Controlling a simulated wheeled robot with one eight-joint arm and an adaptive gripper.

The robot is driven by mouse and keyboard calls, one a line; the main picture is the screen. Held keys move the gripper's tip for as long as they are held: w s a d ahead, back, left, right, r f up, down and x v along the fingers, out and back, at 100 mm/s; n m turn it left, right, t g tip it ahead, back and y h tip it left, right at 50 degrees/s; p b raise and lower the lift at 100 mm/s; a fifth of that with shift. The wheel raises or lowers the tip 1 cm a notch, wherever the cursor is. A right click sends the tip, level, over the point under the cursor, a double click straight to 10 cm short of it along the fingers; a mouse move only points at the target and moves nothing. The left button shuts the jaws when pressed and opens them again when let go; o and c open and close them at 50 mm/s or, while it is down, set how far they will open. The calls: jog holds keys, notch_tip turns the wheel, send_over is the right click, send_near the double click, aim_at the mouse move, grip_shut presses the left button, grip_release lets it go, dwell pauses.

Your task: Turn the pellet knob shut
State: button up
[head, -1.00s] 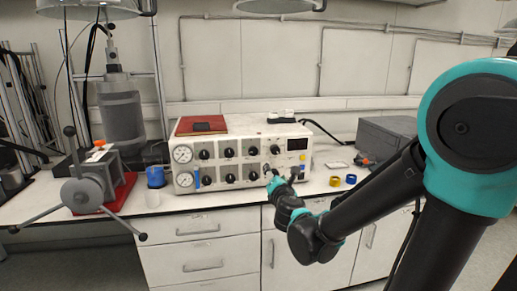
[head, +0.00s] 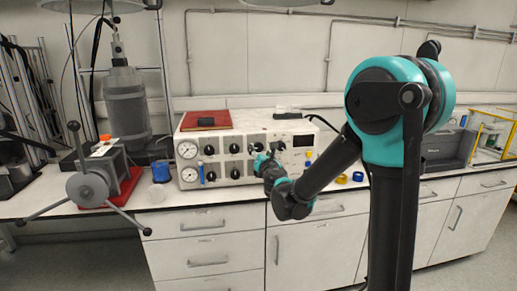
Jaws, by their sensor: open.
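A white control box (head: 222,163) stands on the bench with black knobs and two round gauges on its front. Upper-row knobs show, such as a left one (head: 209,150) and a middle one (head: 234,149); lower knobs (head: 235,174) sit beneath. I cannot tell which is the pellet knob, as no label is readable. My gripper (head: 262,160) is open in front of the right half of the panel, by the knobs there. It hides part of the panel, and I cannot tell whether it touches a knob.
A reactor vessel (head: 126,105) and a spoked handwheel (head: 87,188) stand at left. A blue cup (head: 161,171) is beside the box. Blue and yellow rings (head: 342,179) lie to its right. A grey case (head: 447,148) is further right. White drawers (head: 205,245) are below.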

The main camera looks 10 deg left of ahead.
aim_at(259, 148)
jog(key=shift+x, duration=2.35)
jog(key=c, duration=1.2)
jog(key=shift+o, duration=0.2)
